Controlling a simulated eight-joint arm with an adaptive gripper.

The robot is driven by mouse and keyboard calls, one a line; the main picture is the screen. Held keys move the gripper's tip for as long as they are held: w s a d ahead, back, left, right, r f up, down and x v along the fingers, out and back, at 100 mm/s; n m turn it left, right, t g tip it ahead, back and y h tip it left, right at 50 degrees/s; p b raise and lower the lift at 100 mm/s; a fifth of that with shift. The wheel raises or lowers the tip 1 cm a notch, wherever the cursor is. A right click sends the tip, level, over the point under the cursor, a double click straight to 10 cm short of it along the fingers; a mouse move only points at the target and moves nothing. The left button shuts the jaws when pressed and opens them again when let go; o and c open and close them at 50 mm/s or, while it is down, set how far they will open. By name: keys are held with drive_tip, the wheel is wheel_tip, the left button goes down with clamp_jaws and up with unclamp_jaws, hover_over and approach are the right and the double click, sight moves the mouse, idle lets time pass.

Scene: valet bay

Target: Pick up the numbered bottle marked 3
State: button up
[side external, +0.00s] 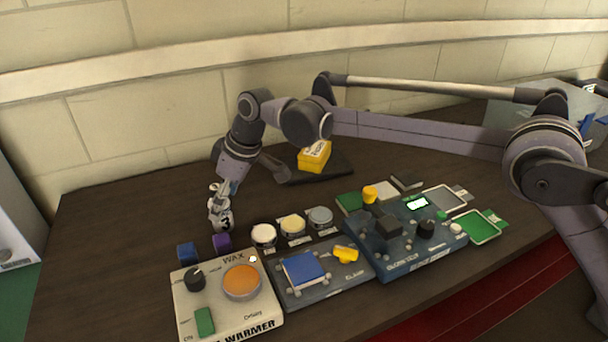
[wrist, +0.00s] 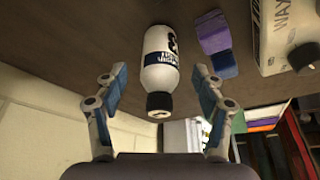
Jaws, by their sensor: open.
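The white bottle marked 3 (side external: 222,214) stands on the dark bench at the left, beside the wax warmer. My gripper (side external: 222,190) is at its top, pointing down, and partly covers it in the side view. In the wrist view the bottle (wrist: 162,62) shows with its black cap towards me and part of a black figure and lettering on its side. The fingers of my gripper (wrist: 160,84) are spread on either side of the bottle, with a gap visible on both sides. Nothing is held.
A blue block (side external: 187,253) and a purple block (side external: 221,243) lie close in front of the bottle. The wax warmer (side external: 190,310) is nearer the front edge. Several round tins (side external: 264,236) stand to the right. A yellow item (side external: 314,156) sits behind. The bench left of the bottle is clear.

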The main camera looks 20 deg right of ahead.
drive_tip(key=x, duration=0.4)
drive_tip(key=shift+a, duration=0.1)
drive_tip(key=c, duration=1.4)
drive_tip(key=shift+o, duration=0.2)
